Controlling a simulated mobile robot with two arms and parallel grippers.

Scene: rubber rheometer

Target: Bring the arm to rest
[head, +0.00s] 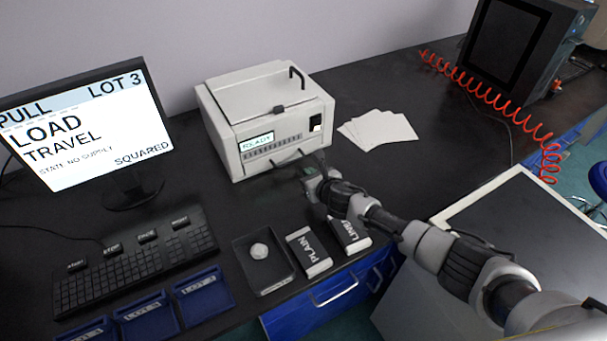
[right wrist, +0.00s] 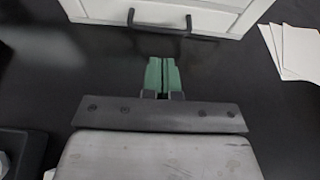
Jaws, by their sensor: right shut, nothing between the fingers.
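My right arm (head: 440,245) reaches in from the lower right over the dark bench. Its gripper (head: 309,172) is just in front of the white rheometer (head: 265,125), near the machine's front handle. In the right wrist view the green fingertips (right wrist: 163,76) are together and hold nothing. The dark front handle (right wrist: 160,24) lies beyond the fingertips, with bare bench showing between them in the picture. My left gripper is not in view.
A tray with a pale round piece (head: 259,250), a PLAIN block (head: 309,252) and a LINED block (head: 350,234) sit near the bench's front edge. White sheets (head: 380,128) lie right of the machine. A keyboard (head: 135,262) and monitor (head: 85,130) stand left.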

